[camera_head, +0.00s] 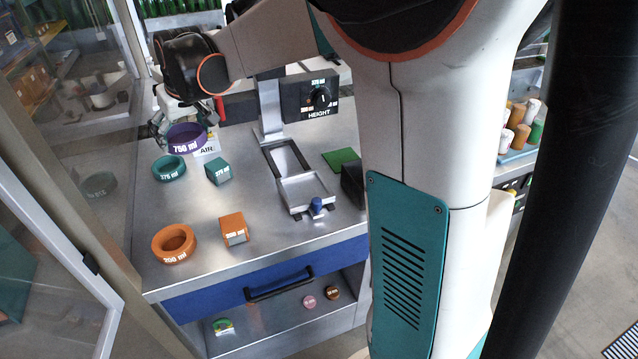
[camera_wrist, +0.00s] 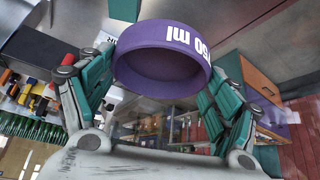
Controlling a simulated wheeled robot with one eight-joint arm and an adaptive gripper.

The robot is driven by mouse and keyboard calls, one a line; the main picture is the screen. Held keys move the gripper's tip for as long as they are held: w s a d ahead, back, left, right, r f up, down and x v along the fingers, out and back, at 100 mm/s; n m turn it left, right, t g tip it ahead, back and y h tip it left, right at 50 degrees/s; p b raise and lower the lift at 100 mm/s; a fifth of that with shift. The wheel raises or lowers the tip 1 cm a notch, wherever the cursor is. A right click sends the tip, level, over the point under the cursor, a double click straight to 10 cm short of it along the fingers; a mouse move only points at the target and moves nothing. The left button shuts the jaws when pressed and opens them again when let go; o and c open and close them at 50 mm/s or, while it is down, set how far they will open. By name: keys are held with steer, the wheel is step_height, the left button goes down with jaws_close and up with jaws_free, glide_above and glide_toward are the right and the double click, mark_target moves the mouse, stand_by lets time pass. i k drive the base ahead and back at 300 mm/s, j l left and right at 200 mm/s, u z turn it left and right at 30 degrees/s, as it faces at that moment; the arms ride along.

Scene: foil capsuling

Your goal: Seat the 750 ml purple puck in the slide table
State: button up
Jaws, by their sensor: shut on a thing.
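The purple puck (camera_head: 187,138), a ring marked 750 ml, is held in the air above the left back part of the metal bench. It also shows in the wrist view (camera_wrist: 160,62), between the teal finger pads. My gripper (camera_head: 178,128) is shut on the puck; in the head view its fingers are partly hidden behind the puck. The slide table (camera_head: 304,192) is a silver plate on rails in the middle of the bench, with a blue knob at its front. It looks empty and lies to the right of and below the puck.
A teal ring (camera_head: 169,168), a teal block (camera_head: 217,171), an orange ring (camera_head: 174,243) and an orange block (camera_head: 233,229) stand on the bench's left side. The HEIGHT unit (camera_head: 309,96) rises behind the slide. A green pad (camera_head: 341,159) lies right of it.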

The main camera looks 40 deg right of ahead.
mark_target(308, 190)
steer(key=k+l, duration=0.2)
steer(key=l, duration=0.2)
steer(key=k+l, duration=0.15)
steer(key=l, duration=0.2)
steer(key=k+l, duration=0.2)
steer(key=l, duration=0.2)
